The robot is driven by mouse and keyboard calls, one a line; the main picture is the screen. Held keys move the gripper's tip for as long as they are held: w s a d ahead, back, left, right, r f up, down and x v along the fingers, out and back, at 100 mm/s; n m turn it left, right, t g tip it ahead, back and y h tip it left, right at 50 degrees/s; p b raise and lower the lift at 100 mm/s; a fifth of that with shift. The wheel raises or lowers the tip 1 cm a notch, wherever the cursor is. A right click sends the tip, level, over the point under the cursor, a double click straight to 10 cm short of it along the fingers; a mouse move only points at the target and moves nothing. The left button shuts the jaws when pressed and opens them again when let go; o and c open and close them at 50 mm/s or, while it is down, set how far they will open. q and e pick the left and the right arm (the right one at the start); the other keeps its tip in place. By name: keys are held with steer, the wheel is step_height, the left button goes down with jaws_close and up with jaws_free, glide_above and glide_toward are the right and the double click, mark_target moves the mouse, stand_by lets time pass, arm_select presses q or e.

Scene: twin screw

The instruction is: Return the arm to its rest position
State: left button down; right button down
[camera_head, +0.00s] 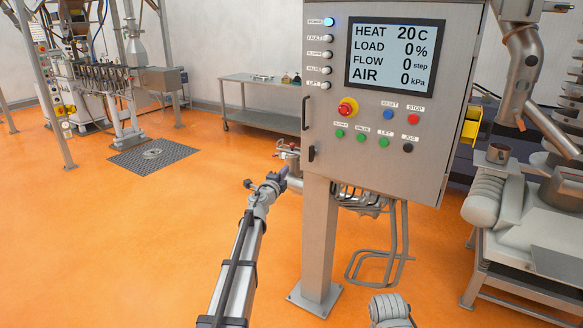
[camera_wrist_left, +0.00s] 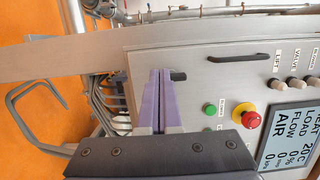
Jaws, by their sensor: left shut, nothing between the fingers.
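My left gripper (camera_head: 284,172) is at the end of the arm that rises from the bottom of the head view. It is in front of the floor, just left of the control cabinet's post. In the left wrist view its two purple fingers (camera_wrist_left: 160,75) lie together, with nothing between them. They point toward the edge of the control cabinet (camera_head: 400,185), near a small black latch (camera_wrist_left: 179,75); I cannot tell whether they touch it.
The cabinet stands on a grey post (camera_head: 317,240), with pipes and bent tubes (camera_head: 385,255) behind. Its screen (camera_head: 396,54) reads HEAT 20C, with LOAD, FLOW and AIR at 0. A red emergency knob (camera_head: 347,107) sticks out. The orange floor (camera_head: 110,240) at left is clear.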

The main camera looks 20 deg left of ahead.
arm_select(q)
steer(key=shift+s+d, duration=0.1)
steer(key=s+d+f+n+g+y, duration=0.2)
steer(key=s+d+f+n+g, duration=0.55)
steer(key=s, duration=0.55)
steer(key=s+d+f+n+g+y, duration=0.35)
steer(key=s+d+f+n, duration=0.5)
steer(key=s, duration=0.55)
steer(key=s+d+f+g+h, duration=0.2)
steer(key=s+d, duration=0.4)
steer(key=s, duration=0.4)
steer(key=s+d+f+m+g+h, duration=0.1)
steer(key=s+d+f+g, duration=0.3)
steer(key=s, duration=0.6)
steer(key=d+g+h, duration=0.1)
steer(key=d, duration=0.1)
steer(key=shift+s+d+m, duration=0.25)
steer(key=shift+d+m, duration=0.05)
steer(key=shift+d, duration=0.05)
